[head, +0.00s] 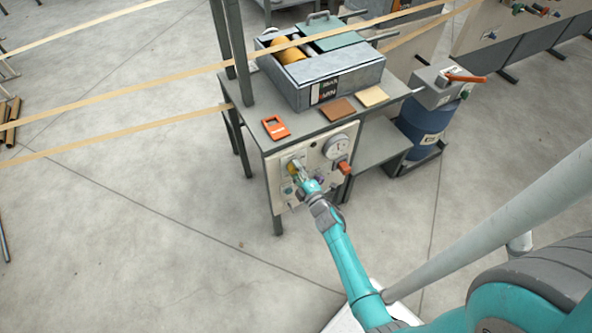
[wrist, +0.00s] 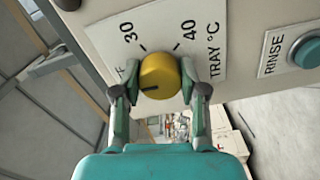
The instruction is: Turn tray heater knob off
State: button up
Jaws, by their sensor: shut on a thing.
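The tray heater knob (wrist: 160,75) is a round yellow knob on a pale panel, under the marks 30 and 40 and beside the label TRAY °C. A dark pointer line shows low on its face. My gripper (wrist: 160,88) is shut on the knob, one finger on each side. The left finger partly covers a mark ending in F, left of the knob. In the head view my gripper (head: 302,177) reaches the front panel (head: 330,172) below the bench and hides part of it.
A teal RINSE button (wrist: 306,51) is right of the knob. A round gauge (head: 336,146) and a red-orange handle (head: 344,168) are on the same panel. A grey tray box (head: 335,78) stands on the bench. A blue drum (head: 424,125) is right; open floor lies left.

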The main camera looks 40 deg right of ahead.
dwell(0.3)
jog(key=o, duration=1.1)
jog(key=shift+o, duration=0.2)
jog(key=v, duration=1.2)
